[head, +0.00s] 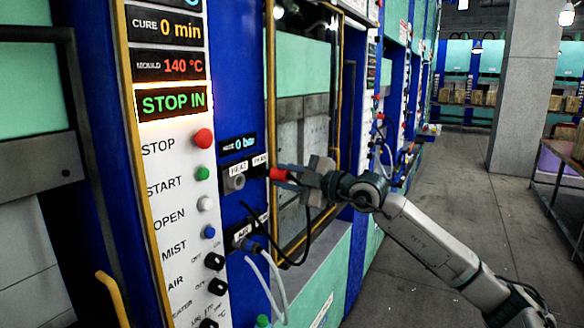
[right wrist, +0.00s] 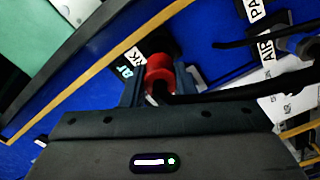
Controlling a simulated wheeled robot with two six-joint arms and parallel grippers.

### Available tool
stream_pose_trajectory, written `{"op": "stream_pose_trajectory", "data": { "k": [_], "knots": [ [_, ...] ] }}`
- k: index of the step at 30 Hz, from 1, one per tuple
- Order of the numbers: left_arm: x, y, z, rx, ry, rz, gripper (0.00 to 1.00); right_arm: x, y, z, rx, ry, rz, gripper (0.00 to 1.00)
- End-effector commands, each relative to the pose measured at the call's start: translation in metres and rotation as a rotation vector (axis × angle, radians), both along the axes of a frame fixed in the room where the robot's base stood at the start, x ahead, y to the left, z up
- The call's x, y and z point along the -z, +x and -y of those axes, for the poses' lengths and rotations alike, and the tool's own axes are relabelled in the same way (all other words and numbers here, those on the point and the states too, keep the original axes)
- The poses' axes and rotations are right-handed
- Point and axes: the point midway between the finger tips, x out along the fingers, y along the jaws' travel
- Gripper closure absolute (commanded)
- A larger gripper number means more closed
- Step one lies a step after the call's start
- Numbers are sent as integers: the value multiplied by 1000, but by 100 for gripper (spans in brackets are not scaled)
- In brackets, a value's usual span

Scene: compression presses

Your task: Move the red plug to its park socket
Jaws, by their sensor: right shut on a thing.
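The red plug (head: 280,174) is held sideways by my right gripper (head: 289,176), its front toward the blue press panel. In the right wrist view the red plug (right wrist: 159,72) sits between the two fingers, which are shut on it. The plug is just in front of the park socket, under the PARK label (head: 260,160). The socket itself is mostly hidden, and I cannot tell whether the plug touches or enters it. The grey heat socket (head: 235,182) is to the left under the HEAT label and looks empty. My left gripper is out of view.
A black cable (head: 305,240) loops below my right gripper. An air connector (head: 250,245) with pale hoses sits lower on the panel. The white button panel (head: 180,220) is at left, the yellow-framed press door (head: 270,80) behind. The aisle floor at right is clear.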

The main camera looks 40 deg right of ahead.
Motion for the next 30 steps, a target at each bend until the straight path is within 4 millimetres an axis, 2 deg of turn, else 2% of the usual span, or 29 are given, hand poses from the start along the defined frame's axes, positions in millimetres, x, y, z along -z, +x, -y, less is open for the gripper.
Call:
{"op": "stream_pose_trajectory", "data": {
  "k": [1,6,30],
  "knots": [
    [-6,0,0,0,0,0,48,-3,2,-1,-1,2,0,96],
    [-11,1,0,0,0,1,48,-1,4,-3,0,0,0,96],
    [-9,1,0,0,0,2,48,0,5,-3,0,-1,0,96]
  ]
}}
